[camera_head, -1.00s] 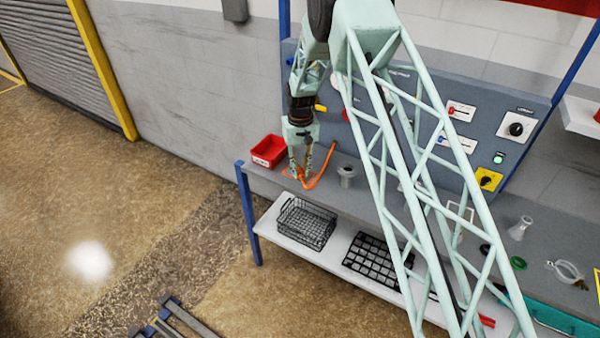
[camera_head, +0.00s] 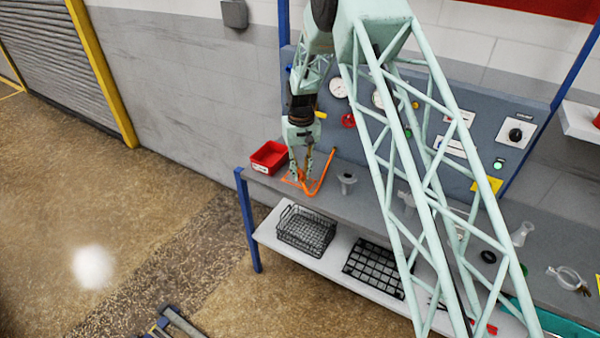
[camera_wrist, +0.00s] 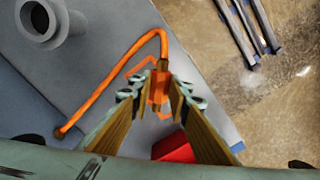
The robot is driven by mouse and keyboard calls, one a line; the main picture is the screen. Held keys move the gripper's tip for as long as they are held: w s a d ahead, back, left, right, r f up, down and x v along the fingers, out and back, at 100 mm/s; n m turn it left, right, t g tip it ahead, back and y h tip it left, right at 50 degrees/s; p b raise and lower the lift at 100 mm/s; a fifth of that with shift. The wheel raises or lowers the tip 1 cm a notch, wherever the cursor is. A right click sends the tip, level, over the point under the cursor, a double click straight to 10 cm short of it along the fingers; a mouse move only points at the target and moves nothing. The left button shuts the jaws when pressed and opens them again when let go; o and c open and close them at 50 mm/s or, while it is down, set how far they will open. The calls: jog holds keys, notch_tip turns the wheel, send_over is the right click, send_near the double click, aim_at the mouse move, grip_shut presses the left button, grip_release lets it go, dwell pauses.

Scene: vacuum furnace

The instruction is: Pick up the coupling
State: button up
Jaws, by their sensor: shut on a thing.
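The coupling (camera_wrist: 160,88) is an orange piece at the end of an orange hose, with a brass-coloured part beside it in the wrist view. My gripper (camera_wrist: 161,92) has its two fingers on either side of the coupling and is shut on it. In the head view my gripper (camera_head: 302,180) points down at the bench top near its left end, by the orange hose (camera_head: 322,174). The hose arches up from the bench and comes down to the fingers. The coupling is mostly hidden by the fingers there.
A red bin (camera_head: 269,157) stands just left of my gripper. A grey flanged fitting (camera_head: 347,183) stands to the right. An orange outline marks the bench under the fingers. The control panel (camera_head: 470,120) rises behind. A wire basket (camera_head: 306,230) is on the shelf below.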

jog(key=s+d+r+b, duration=0.1)
jog(key=s+d, duration=0.3)
jog(key=s, duration=0.9)
jog(key=shift+s+r, duration=0.15)
jog(key=shift+s, duration=0.2)
jog(key=d+r+m+b, duration=0.1)
jog(key=d+r+b, duration=0.1)
jog(key=d, duration=0.7)
jog(key=s+d+r+m+b, duration=0.1)
jog(key=d+r+b, duration=0.2)
jog(key=d, duration=0.7)
jog(key=d+r+m+b, duration=0.1)
jog(key=d+r+b, duration=0.1)
jog(key=d, duration=0.7)
jog(key=shift+s+d+r+m+b, duration=0.2)
jog(key=shift+s+m+b, duration=0.1)
jog(key=shift+b, duration=0.5)
jog(key=shift+w+a, duration=0.1)
jog(key=shift+w, duration=0.1)
